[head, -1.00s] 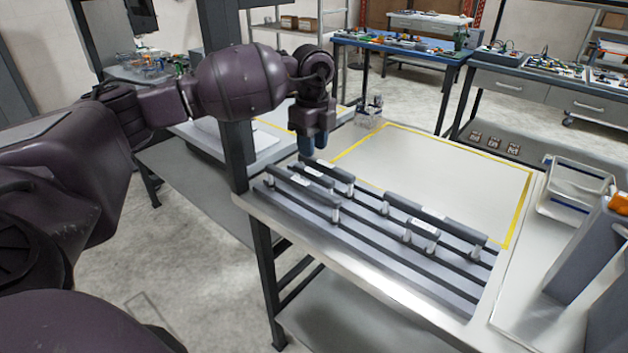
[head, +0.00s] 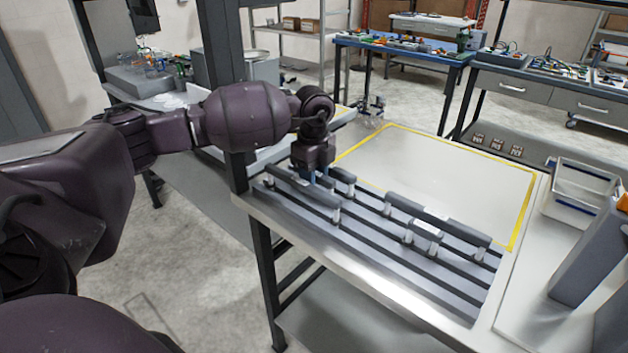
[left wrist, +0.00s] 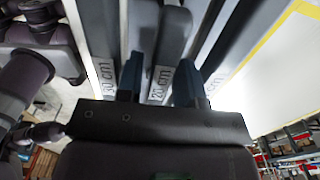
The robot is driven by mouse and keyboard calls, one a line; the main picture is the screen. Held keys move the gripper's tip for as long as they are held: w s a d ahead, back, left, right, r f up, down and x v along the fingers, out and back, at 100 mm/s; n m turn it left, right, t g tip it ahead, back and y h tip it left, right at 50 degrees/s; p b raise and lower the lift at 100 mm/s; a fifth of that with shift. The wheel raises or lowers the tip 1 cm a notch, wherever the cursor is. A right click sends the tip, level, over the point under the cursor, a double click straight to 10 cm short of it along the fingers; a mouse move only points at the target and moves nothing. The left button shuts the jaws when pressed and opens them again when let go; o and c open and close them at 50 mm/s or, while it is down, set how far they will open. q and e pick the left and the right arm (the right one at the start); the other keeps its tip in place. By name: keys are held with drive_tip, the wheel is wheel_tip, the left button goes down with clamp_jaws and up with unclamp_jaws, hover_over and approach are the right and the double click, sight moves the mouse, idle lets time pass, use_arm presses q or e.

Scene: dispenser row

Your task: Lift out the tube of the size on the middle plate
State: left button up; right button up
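Dark grey bars lie on the grooved grey rack (head: 400,272) on the bench, in a left group (head: 300,187) and a right group (head: 437,220). In the left wrist view, a "30 cm" plate (left wrist: 105,74) is at left, a "20 cm" plate (left wrist: 160,82) is in the middle, and a third plate (left wrist: 211,84), its number unreadable, is at right. My left gripper (head: 313,180) is low at the left group. Its two blue fingers (left wrist: 158,80) are apart, one on each side of the "20 cm" plate. I cannot tell whether they touch a bar. My right gripper is out of view.
A yellow-outlined clear area (head: 440,180) lies behind the rack. A dark post (head: 240,190) rises near the bench's left end.

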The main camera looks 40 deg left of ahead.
use_arm(q)
drive_tip(key=shift+f, duration=0.1)
drive_tip(key=shift+f, duration=0.15)
idle(0.4)
clamp_jaws()
